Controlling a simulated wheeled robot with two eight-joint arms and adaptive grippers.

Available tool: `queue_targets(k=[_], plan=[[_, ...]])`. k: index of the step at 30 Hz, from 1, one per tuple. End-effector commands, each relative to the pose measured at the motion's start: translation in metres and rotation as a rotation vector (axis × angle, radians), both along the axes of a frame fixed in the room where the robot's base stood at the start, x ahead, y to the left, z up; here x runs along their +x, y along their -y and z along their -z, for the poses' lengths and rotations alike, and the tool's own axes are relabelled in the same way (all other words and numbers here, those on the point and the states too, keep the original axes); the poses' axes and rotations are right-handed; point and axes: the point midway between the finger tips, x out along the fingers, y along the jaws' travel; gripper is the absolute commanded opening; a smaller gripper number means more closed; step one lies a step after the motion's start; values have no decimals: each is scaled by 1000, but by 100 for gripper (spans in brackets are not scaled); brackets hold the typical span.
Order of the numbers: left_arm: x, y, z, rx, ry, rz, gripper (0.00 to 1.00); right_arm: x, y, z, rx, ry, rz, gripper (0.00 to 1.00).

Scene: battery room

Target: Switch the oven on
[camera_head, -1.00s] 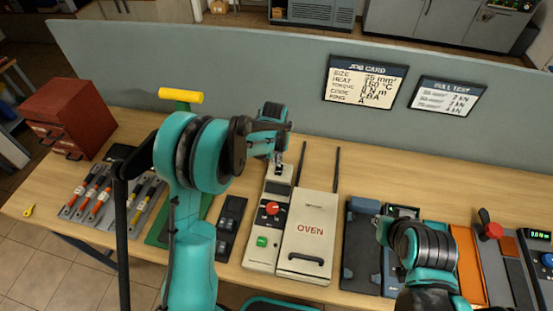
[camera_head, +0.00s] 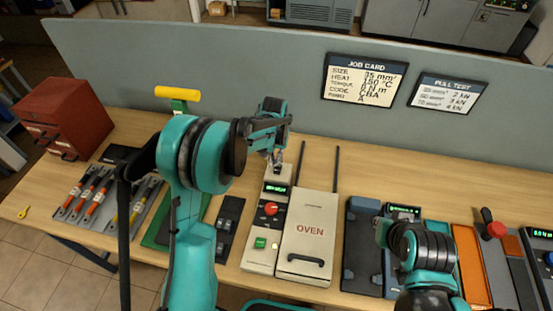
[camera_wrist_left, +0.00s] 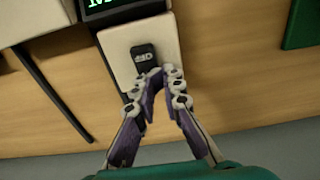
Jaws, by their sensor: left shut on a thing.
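The cream oven (camera_head: 308,245) stands on the bench, its lid shut, with its control panel (camera_head: 256,254) along its left side. The panel has a red knob, a green button and a small display (camera_head: 275,189) lit with green text. At its far end is a black switch (camera_wrist_left: 144,58), seen in the left wrist view; the lit display shows partly at the top there. My left gripper (camera_head: 275,158) reaches down to this end. Its fingertips (camera_wrist_left: 158,78) are closed together at the switch's edge. My right arm shows at the right, but its gripper is hidden.
A grey partition with a job card (camera_head: 364,80) stands behind the bench. Orange-handled tools (camera_head: 97,195) and a red drawer box (camera_head: 62,118) lie left. Dark devices (camera_head: 361,245) stand right of the oven. Two thin black rods rise behind the oven.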

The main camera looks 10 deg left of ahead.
Motion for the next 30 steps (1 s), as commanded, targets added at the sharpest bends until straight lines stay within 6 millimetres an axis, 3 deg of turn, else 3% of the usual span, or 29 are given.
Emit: queue_targets(k=[7, 12, 21, 30], plan=[[-3, 0, -13, 0, -2, 0, 0, 0, 0, -7, 0, 0, 0, 0], [0, -3, -48, 1, -2, -2, 0, 0, 0, -29, 0, 0, 0, 0], [11, -2, -111, 0, -2, -1, 0, 0, 0, -37, 0, 0, 0, 0], [15, -2, -138, 0, -2, -1, 0, 0, 0, -41, 0, 0, 0, 0]])
